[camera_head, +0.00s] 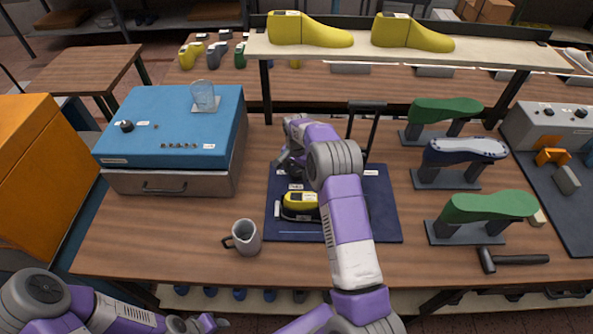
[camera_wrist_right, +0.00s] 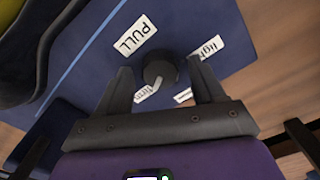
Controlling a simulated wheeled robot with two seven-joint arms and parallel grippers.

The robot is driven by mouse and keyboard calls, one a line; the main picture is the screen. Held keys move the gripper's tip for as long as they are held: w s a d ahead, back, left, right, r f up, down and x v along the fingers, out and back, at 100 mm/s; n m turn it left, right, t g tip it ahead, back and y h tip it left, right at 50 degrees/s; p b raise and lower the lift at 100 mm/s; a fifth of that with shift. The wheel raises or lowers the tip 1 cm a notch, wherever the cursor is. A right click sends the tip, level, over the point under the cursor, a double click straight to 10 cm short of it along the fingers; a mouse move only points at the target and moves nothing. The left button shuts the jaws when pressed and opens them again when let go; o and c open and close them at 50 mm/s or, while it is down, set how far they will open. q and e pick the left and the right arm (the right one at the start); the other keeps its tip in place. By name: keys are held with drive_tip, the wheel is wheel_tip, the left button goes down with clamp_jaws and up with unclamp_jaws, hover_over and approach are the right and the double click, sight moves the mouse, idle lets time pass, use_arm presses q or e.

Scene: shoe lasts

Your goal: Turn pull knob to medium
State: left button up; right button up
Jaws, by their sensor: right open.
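The dark round pull knob (camera_wrist_right: 160,70) sits on a blue panel (camera_wrist_right: 85,70) in the right wrist view. Around it are a "PULL" label (camera_wrist_right: 135,36), a "light" label (camera_wrist_right: 208,48), a "firm" label (camera_wrist_right: 147,92) and another white label (camera_wrist_right: 183,96) mostly hidden. My right gripper (camera_wrist_right: 160,68) is open, with one finger on each side of the knob; I cannot tell whether they touch it. In the head view the right gripper (camera_head: 287,161) is over the back left of the blue base (camera_head: 385,210), hiding the knob. My left gripper (camera_head: 197,323) is low at the left, its jaws unclear.
A yellow shoe last (camera_head: 300,201) is on the blue base. A grey mug (camera_head: 245,238) and a blue-topped box (camera_head: 165,105) stand left. Green lasts (camera_head: 487,206) on stands and a hammer (camera_head: 515,260) are right. A shelf (camera_head: 400,55) spans the back.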

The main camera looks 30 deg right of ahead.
drive_tip(key=c, duration=1.1)
drive_tip(key=shift+o, duration=0.2)
drive_tip(key=shift+n, duration=0.4)
drive_tip(key=n, duration=0.4)
drive_tip(key=shift+n+b, duration=0.4)
drive_tip(key=n, duration=0.6)
drive_tip(key=shift+n, duration=0.3)
drive_tip(key=o, duration=1.1)
drive_tip(key=shift+c, duration=0.2)
